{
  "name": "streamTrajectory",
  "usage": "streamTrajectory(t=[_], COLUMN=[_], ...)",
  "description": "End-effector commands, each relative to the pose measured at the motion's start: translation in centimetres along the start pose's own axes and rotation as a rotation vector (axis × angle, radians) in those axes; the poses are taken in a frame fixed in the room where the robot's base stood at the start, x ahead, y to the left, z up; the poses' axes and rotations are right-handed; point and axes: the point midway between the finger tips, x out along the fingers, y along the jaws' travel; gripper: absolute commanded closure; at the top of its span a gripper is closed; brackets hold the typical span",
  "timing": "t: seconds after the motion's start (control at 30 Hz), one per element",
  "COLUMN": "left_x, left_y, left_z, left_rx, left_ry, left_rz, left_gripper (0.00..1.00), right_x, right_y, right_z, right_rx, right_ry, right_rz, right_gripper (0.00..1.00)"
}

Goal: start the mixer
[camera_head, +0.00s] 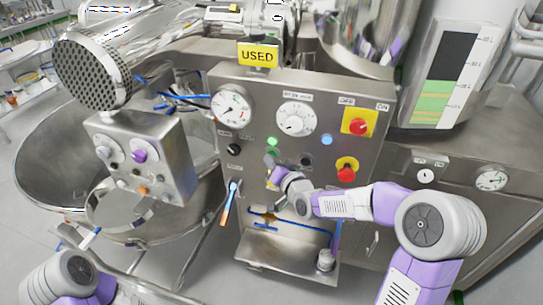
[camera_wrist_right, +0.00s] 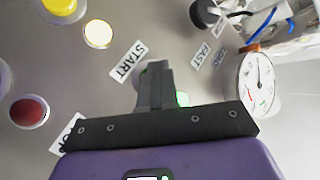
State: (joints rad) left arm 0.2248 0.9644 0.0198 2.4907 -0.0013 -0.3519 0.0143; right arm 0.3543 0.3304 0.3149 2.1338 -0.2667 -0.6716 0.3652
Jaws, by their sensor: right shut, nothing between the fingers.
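The steel control panel (camera_head: 222,125) faces me in the head view. My right gripper (camera_head: 271,160) is at the panel's lower middle, just below a lit green lamp (camera_head: 272,141). In the right wrist view its fingers (camera_wrist_right: 155,68) are shut and empty, with the tips beside the START label (camera_wrist_right: 130,61). A green button (camera_wrist_right: 143,72) shows only as a sliver behind the fingertips; I cannot tell whether they touch it. The green lamp also glows beside the fingers (camera_wrist_right: 182,98). A dark red button (camera_wrist_right: 28,112) sits farther left there.
A red emergency knob (camera_head: 346,174) on yellow and a red switch (camera_head: 358,125) on yellow lie right of the gripper. Gauges (camera_head: 232,106) and a lit blue lamp (camera_head: 326,140) are above. The mixing bowl (camera_head: 35,165) is left; a steel shelf (camera_head: 285,262) is below.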

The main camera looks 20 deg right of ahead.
Motion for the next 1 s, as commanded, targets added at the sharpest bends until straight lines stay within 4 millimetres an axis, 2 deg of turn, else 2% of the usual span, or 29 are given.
streamTrajectory(t=[1.0], left_x=[1.1], left_y=[-0.4], left_z=[-0.1], left_rx=[0.000], left_ry=[0.000], left_rz=[0.000], left_gripper=[0.28], right_x=[-1.3], right_y=[-1.0], right_z=[0.9], right_rx=[0.000], right_ry=[0.001], right_rz=[-0.001], right_gripper=[1.00])
